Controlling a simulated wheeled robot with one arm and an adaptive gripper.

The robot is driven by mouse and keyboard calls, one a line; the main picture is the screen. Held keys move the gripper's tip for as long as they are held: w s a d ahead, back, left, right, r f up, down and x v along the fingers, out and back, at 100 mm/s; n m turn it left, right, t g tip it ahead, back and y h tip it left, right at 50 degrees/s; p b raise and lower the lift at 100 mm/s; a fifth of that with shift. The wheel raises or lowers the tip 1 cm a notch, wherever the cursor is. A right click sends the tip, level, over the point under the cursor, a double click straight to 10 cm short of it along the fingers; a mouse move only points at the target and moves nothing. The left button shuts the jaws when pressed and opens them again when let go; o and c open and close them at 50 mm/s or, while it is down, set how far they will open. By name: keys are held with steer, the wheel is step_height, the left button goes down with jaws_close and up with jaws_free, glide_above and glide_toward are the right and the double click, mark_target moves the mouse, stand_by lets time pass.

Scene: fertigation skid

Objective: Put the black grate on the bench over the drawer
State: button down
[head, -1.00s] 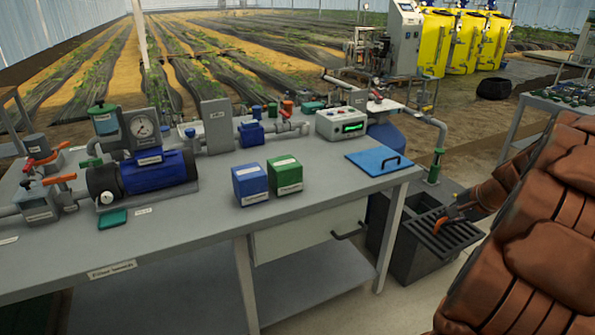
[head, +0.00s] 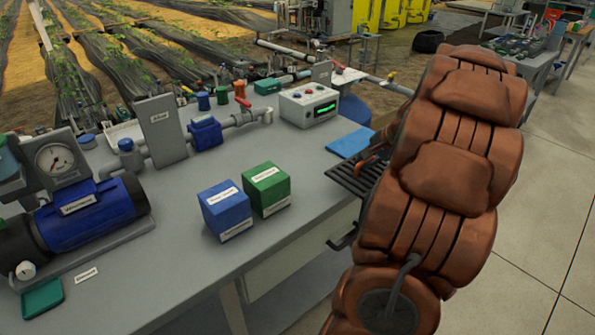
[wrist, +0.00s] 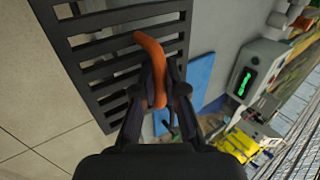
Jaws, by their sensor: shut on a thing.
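The black slotted grate (head: 350,183) is held up at the right end of the bench (head: 310,170), beside its front edge, partly hidden behind my arm. In the wrist view the grate (wrist: 70,65) fills the upper left, with pale floor below part of it. My gripper (wrist: 160,72) is shut on it, with a curved orange piece between the fingers. The gripper is mostly hidden by my arm in the head view. The drawer (head: 290,262) is under the bench top, shut, with a dark handle (head: 345,236).
A blue (head: 228,211) and a green box (head: 266,188) stand on the bench, left of the grate. A blue panel (head: 348,143) and a control box (head: 308,105) lie behind. The bench top in front of the boxes is clear.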

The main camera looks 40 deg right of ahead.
steer(key=w+a, duration=0.1)
steer(key=w, duration=0.2)
steer(key=w+a, duration=0.1)
steer(key=w, duration=0.3)
steer(key=w+a+f, duration=0.1)
steer(key=w+a, duration=0.1)
steer(key=w, duration=0.2)
steer(key=shift+w+a+f+p, duration=0.1)
steer(key=shift+w+p, duration=0.15)
steer(key=shift+p, duration=0.15)
steer(key=shift+w+a+f, duration=0.1)
steer(key=shift+w+f, duration=0.1)
steer(key=shift+f, duration=0.7)
steer(key=shift+w+a+f, duration=0.1)
steer(key=shift+w+f, duration=0.1)
steer(key=shift+f, duration=0.7)
steer(key=c, duration=1.2)
jaws_free()
steer(key=shift+f, duration=0.1)
steer(key=shift+c, duration=0.2)
steer(key=v, duration=1.2)
